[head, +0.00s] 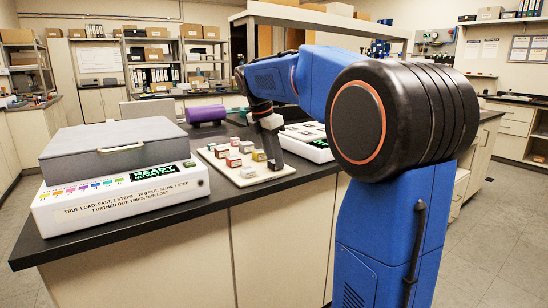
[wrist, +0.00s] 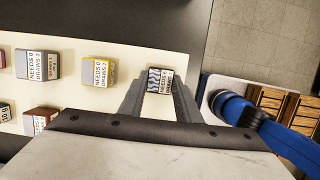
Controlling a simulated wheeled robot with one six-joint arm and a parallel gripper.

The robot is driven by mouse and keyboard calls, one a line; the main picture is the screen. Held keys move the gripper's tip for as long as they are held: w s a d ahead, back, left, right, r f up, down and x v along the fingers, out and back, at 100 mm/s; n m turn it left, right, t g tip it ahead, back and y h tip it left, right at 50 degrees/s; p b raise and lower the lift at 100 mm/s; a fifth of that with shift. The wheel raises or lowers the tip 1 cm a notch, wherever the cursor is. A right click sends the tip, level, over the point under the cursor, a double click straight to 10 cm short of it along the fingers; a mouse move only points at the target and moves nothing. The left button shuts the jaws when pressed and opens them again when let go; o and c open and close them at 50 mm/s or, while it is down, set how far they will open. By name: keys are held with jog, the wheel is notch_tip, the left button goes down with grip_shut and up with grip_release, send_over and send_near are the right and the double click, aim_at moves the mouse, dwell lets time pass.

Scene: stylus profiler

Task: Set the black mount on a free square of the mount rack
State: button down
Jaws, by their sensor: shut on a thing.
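My gripper (wrist: 161,90) is shut on a dark mount (wrist: 160,78) with a striped black-and-white part and a white label, likely the black mount. In the wrist view it sits between the two fingertips, over the right end of the cream mount rack (wrist: 100,112). I cannot tell whether it touches the rack. In the head view my gripper (head: 275,160) points down at the right end of the rack (head: 247,180), and the held mount cannot be made out. A yellow-sided mount (wrist: 98,72) stands left of my gripper, with a bare gap between. A grey mount (wrist: 38,65) is farther left.
A red-brown mount (wrist: 40,120) stands nearer my wrist. A grey-lidded instrument (head: 120,150) with a green READY display is left of the rack. A white panel unit (head: 312,143) stands to the right and a purple cylinder (head: 206,115) behind.

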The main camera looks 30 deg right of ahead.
jog(key=c, duration=1.3)
grip_release()
jog(key=v, duration=1.2)
jog(key=shift+r, duration=0.2)
jog(key=s+a+f+m+t+y, duration=0.1)
jog(key=s+a+f+m, duration=0.3)
jog(key=s+f, duration=0.6)
jog(key=s+a+f+m+t+y, duration=0.1)
jog(key=s+a+f+m, duration=0.3)
jog(key=s+f+m, duration=0.4)
jog(key=s+a+f+m+t+y, duration=0.1)
jog(key=s+a+f+m, duration=0.3)
jog(key=s+f, duration=0.8)
jog(key=shift+a+f+m+t, duration=0.25)
jog(key=shift+f+m+t, duration=0.45)
jog(key=shift+m, duration=0.5)
jog(key=shift+r, duration=0.2)
